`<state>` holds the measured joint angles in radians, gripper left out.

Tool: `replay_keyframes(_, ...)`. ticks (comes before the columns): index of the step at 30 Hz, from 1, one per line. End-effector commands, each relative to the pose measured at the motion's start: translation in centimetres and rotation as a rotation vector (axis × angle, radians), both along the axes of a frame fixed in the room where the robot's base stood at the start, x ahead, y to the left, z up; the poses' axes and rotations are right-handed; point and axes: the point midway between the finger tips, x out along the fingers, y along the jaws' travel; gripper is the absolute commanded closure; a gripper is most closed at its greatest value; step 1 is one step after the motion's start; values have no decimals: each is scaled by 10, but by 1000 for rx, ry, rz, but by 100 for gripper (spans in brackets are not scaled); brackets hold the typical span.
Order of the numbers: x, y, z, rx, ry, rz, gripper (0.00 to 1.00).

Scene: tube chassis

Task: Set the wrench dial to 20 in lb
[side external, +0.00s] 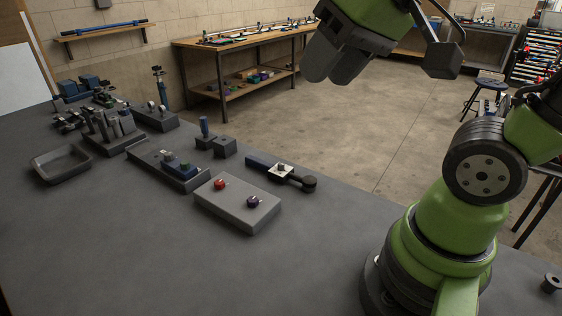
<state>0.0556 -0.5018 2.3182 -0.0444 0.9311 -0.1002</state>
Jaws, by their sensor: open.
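A tool with a blue handle, a pale square block and a dark round end lies on the grey bench right of centre; it looks like the wrench (264,163). Its dial and any numbers are too small to read. My gripper (333,72) is high at the top of the side external view, pointing down, well above and apart from the tool. Its fingers overlap in this view, and nothing is seen between them; it is open.
Farther left are upright tools and an empty shallow tray (62,166). The front bench is clear.

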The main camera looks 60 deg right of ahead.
Motion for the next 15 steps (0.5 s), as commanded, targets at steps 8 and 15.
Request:
replay_keyframes(8,94,-47,-25,-124,190,80,57)
replay_keyframes(15,155,-100,-91,-183,352,172,57)
